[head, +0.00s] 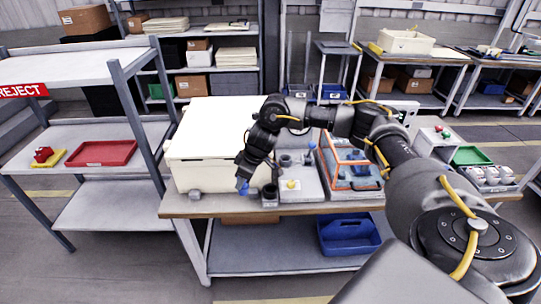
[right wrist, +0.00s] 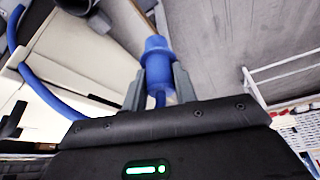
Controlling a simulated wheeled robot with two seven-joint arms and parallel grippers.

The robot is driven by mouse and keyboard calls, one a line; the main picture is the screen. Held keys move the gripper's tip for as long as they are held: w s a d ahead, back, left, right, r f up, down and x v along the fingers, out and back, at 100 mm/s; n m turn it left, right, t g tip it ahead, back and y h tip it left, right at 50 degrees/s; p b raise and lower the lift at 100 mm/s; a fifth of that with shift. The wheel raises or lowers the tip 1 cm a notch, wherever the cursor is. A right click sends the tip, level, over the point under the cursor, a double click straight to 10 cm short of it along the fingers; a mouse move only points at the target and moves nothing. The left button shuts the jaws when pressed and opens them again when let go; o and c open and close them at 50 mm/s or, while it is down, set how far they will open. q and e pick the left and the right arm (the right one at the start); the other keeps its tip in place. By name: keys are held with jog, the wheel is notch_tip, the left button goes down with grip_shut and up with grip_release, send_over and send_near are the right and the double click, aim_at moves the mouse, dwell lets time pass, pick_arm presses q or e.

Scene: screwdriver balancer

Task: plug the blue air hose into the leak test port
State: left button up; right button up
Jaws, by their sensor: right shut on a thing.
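My right gripper (head: 243,185) is at the front edge of the workbench, in front of the big cream box (head: 205,130). It is shut on the blue hose end (right wrist: 155,58). In the right wrist view the blue connector stands between the two grey fingers (right wrist: 158,90), and its wide collar reaches beyond the tips. A blue hose (right wrist: 42,92) curves along the left of that view. In the head view only a small blue bit shows at the fingertips. I cannot clearly make out the leak test port. My left gripper is not in view.
A dark cup (head: 270,194) and a grey fixture with a yellow knob (head: 291,184) stand just right of the gripper. An orange-edged case (head: 350,165) is further right. A blue crate (head: 348,233) sits on the lower shelf. The reject rack holds a red tray (head: 101,153).

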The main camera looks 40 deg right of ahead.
jog(key=w+d+n+p, duration=0.1)
jog(key=d+p, duration=0.1)
jog(key=d, duration=0.9)
jog(key=shift+n, duration=0.3)
jog(key=f+b, duration=0.2)
jog(key=d+f+b, duration=0.1)
jog(key=f+b, duration=0.2)
jog(key=shift+d+f, duration=0.1)
jog(key=shift+f, duration=0.2)
jog(key=shift+s+p, duration=0.1)
jog(key=shift+p, duration=0.2)
jog(key=shift+f, duration=0.5)
jog(key=shift+f+b, duration=0.35)
jog(key=shift+f, duration=0.1)
jog(key=shift+s+f, duration=0.15)
jog(key=shift+f, duration=0.05)
